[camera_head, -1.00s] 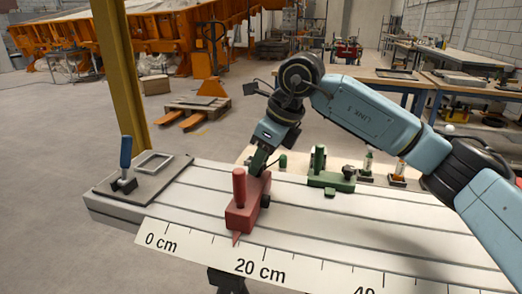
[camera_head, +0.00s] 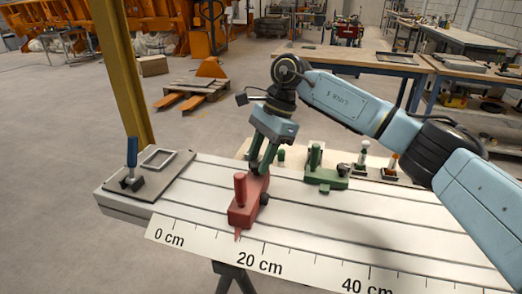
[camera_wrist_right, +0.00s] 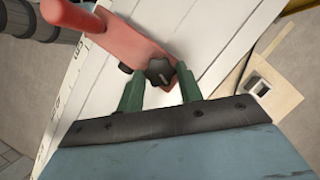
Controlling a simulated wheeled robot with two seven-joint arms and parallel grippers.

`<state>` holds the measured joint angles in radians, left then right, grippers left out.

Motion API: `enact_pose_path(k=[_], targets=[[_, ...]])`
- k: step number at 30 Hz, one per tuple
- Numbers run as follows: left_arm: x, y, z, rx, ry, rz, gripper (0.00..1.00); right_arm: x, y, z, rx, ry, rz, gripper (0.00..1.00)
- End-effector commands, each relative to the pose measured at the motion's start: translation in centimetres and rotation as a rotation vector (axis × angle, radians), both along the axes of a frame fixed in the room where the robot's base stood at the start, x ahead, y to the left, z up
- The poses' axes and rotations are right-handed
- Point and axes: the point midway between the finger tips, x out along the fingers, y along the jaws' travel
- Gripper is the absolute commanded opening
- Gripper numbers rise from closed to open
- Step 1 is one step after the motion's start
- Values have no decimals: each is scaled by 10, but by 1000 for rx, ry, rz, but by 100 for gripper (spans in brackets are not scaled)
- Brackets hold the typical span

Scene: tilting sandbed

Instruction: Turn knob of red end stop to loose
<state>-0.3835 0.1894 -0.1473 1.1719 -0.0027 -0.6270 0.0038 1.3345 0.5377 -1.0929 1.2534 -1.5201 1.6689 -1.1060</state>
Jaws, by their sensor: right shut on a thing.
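The red end stop (camera_head: 243,213) sits on the white slotted table beside the scale, left of the 20 cm mark, with its red post (camera_head: 240,188) upright. In the right wrist view, its dark knob (camera_wrist_right: 160,72) with a light pointer mark lies on the red body's (camera_wrist_right: 120,40) near end. My right gripper (camera_head: 259,168) comes down from above at the end stop's far end. In the right wrist view, its green fingers (camera_wrist_right: 158,80) stand either side of the knob, shut on it. The knob is hidden in the head view. My left gripper is not in view.
A green stop (camera_head: 325,180) stands to the right on the table (camera_head: 350,215). A blue-handled clamp (camera_head: 132,170) and a grey frame (camera_head: 160,158) lie on a dark plate at the left. Two small clamps stand at the back right. The middle right of the table is clear.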

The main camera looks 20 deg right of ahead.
Motion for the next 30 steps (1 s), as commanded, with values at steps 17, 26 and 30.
enact_pose_path(k=[17,26,30], targets=[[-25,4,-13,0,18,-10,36,3,2,0,-1,-1,339,13],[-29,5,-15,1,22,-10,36,3,1,0,-1,-1,374,13],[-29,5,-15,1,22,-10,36,3,1,0,-1,-1,375,13]])
